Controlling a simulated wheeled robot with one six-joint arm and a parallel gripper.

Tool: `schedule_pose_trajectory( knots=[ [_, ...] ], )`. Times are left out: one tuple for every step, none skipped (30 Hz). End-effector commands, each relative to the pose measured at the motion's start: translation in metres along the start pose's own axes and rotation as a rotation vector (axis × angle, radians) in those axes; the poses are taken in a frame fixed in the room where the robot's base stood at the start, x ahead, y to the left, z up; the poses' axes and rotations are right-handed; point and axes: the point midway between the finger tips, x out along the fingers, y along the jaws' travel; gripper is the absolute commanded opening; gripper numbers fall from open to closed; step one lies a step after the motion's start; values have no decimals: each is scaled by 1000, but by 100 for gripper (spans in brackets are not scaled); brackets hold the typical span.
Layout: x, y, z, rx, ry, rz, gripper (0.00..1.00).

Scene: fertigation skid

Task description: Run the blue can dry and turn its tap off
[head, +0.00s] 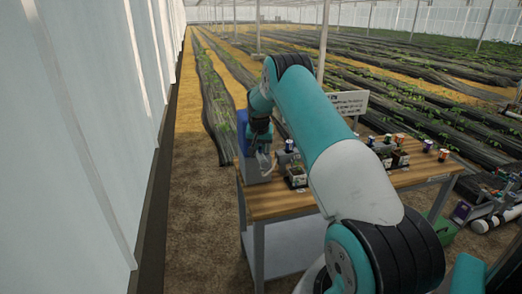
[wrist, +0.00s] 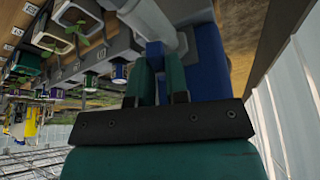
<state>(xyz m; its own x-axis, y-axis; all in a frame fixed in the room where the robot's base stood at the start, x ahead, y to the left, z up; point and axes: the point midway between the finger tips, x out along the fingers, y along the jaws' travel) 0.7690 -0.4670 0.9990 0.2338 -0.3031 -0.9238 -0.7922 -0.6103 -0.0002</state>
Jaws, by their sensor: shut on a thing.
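The blue can (head: 242,132) stands at the left end of the wooden bench, on a grey stand (head: 254,167), partly hidden behind my gripper. In the wrist view, which is upside down, the can (wrist: 208,62) is large beside the fingers. My gripper (head: 263,155) is in front of the can. In the wrist view my gripper (wrist: 160,72) is shut on a small blue part, apparently the tap handle (wrist: 155,50). A pale grey tap body shows just beyond it. The can's inside and any flow from the tap are not visible.
The wooden bench (head: 265,206) carries several small pots and coloured cans (head: 397,140) further right, partly hidden by my arm. A white sign (head: 348,102) stands behind. A pale wall (head: 85,130) is at left, with bare ground between it and the bench.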

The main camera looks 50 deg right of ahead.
Motion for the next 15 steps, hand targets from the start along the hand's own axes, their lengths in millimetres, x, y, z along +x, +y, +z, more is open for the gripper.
schedule_pose_trajectory(
  knots=[
    [4,-2,2,40,0,16,0],
    [4,-3,2,65,0,27,0],
    [4,-3,2,100,0,41,0],
    [4,-4,2,127,0,52,0],
    [4,-4,2,154,0,63,0],
    [4,-4,1,189,0,78,0],
    [4,-4,2,213,-1,88,0],
    [3,-5,1,238,0,98,0],
    [3,-5,1,270,-1,111,0],
    [3,-5,1,293,0,121,0],
    [3,-6,1,317,-1,130,0],
    [2,-6,0,346,0,143,0],
    [2,-6,0,368,-1,151,0],
    [2,-6,0,387,-1,160,0],
    [2,-6,0,413,-1,170,0]
  ],
)
